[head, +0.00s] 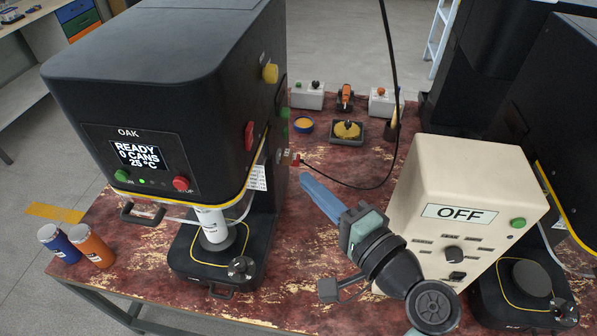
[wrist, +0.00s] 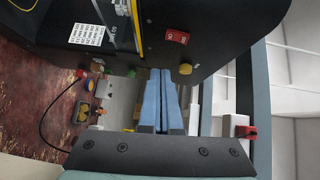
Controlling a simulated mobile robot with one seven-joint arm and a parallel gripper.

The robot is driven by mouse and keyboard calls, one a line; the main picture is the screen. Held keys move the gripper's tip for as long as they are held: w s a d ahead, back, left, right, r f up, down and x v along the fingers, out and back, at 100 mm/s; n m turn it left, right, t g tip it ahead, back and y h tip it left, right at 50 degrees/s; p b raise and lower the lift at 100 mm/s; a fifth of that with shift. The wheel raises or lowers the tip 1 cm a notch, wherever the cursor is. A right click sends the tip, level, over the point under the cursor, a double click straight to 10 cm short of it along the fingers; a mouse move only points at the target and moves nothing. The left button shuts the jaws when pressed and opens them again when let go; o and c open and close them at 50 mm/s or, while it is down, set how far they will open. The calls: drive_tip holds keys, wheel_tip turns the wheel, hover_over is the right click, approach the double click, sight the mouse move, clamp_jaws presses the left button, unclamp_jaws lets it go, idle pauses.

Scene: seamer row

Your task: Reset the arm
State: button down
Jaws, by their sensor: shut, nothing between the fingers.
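My gripper (head: 309,184) has blue fingers and hangs above the table between the black OAK machine (head: 160,90) and the cream box marked OFF (head: 450,225). Its fingers point toward the back left, near the OAK machine's right side, and hold nothing. In the wrist view the two blue fingers of my gripper (wrist: 160,80) lie together, shut. The OAK machine's screen (head: 137,154) reads READY, 0 CANS, 25 °C. A white can (head: 212,224) stands upright on the machine's round plate.
A blue can (head: 58,243) and an orange can (head: 90,246) stand at the table's left edge. A black cable hangs behind my gripper.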

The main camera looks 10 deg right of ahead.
drive_tip(key=shift+v, duration=1.15)
drive_tip(key=shift+w+d, duration=0.1)
drive_tip(key=shift+d, duration=0.2)
